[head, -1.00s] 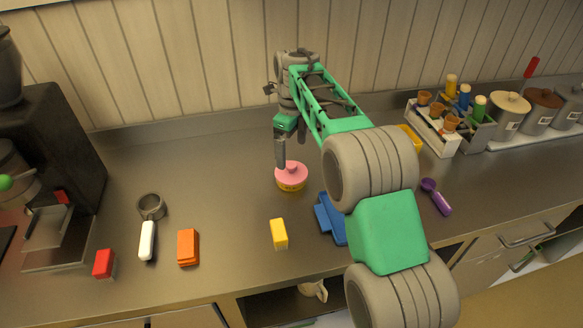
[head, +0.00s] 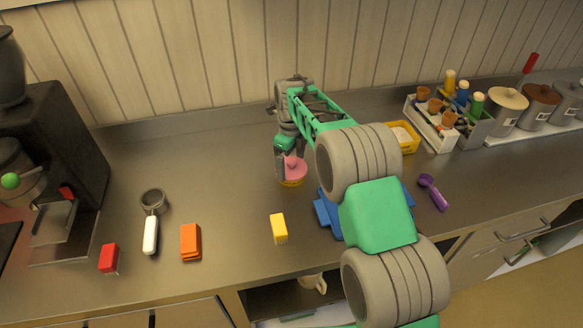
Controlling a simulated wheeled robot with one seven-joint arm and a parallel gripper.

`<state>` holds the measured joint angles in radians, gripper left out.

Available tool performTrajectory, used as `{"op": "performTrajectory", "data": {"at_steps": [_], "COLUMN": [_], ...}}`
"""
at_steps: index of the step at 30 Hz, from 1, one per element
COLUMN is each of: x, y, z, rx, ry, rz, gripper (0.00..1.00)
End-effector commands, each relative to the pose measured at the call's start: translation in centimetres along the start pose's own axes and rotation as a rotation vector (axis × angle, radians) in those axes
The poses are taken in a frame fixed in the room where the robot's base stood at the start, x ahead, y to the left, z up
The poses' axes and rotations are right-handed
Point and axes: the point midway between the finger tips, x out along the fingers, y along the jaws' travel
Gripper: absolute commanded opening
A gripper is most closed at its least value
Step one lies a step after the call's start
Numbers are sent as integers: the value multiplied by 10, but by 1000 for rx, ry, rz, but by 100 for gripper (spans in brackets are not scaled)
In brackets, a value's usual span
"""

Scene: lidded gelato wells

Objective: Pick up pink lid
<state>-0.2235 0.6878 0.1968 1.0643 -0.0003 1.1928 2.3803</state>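The pink lid (head: 296,168) is a round disc with a small knob, sitting on a low yellow-rimmed base on the steel counter, near the middle of the head view. My gripper (head: 285,164) points down at the lid, its fingers at the lid's left and upper side. The fingers and my wrist cover part of the lid and its knob. I cannot tell whether the fingers touch the knob or are closed on it.
A yellow block (head: 279,229), an orange block (head: 190,241), a red block (head: 109,258) and a white-handled portafilter (head: 150,235) lie in front and left. A blue object (head: 328,212), purple scoop (head: 433,192) and yellow tub (head: 405,138) are right. Lidded wells (head: 505,112) stand far right.

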Motion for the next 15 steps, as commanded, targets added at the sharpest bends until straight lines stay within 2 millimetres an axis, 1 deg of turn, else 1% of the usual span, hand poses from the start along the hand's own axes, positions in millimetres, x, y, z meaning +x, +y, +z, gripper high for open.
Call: {"op": "performTrajectory", "data": {"at_steps": [1,2,10,15], "x": [0,0,0,-1], "y": [0,0,0,0], "z": [0,0,0,0], "rx": [0,0,0,0], "ry": [0,0,0,0], "rz": [0,0,0,0], "gripper": [80,77,55,54]}}
